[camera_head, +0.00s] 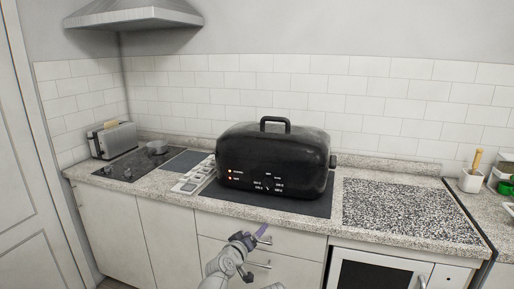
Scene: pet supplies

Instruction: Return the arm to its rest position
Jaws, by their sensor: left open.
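My left arm comes up from the bottom edge in the head view. Its gripper (255,238) is small and in front of the drawers, below the counter's front edge. It is open, and a purple tip shows at its end. I see nothing clearly held in it. My right gripper is not in view.
A large black roaster (272,160) with a top handle stands on a dark mat on the counter (150,188). A toaster (112,139) stands at the left, and a white cup (470,181) at the right. A speckled panel (405,210) at the right is bare. Drawers (285,245) are behind the gripper.

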